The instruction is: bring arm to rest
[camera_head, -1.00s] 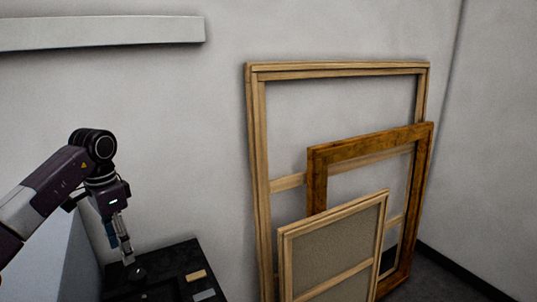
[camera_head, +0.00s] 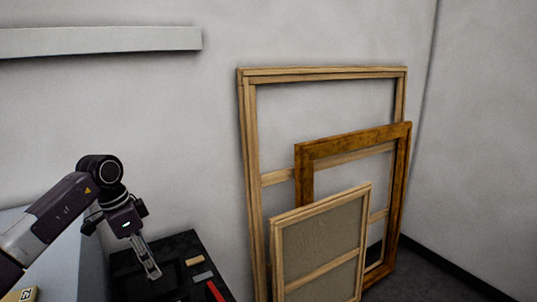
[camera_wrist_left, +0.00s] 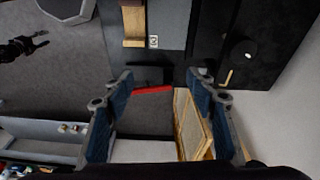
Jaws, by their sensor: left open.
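My left arm comes in from the left in the head view. Its left gripper (camera_head: 152,274) points down over a black work surface (camera_head: 182,243) by the wall. In the wrist view the left gripper (camera_wrist_left: 160,80) has its two blue-grey fingers wide apart with nothing between them. A dark shape that looks like my right gripper (camera_wrist_left: 24,46) shows at the left edge of the wrist view, over the grey floor. It is too small to tell its jaws.
A tan block (camera_head: 194,261), a grey block (camera_head: 202,277) and a red item (camera_head: 215,291) lie on the black surface. Wooden frames (camera_head: 247,150) lean on the wall to the right. A shelf (camera_head: 100,40) juts from the wall, upper left. Open wall lies between.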

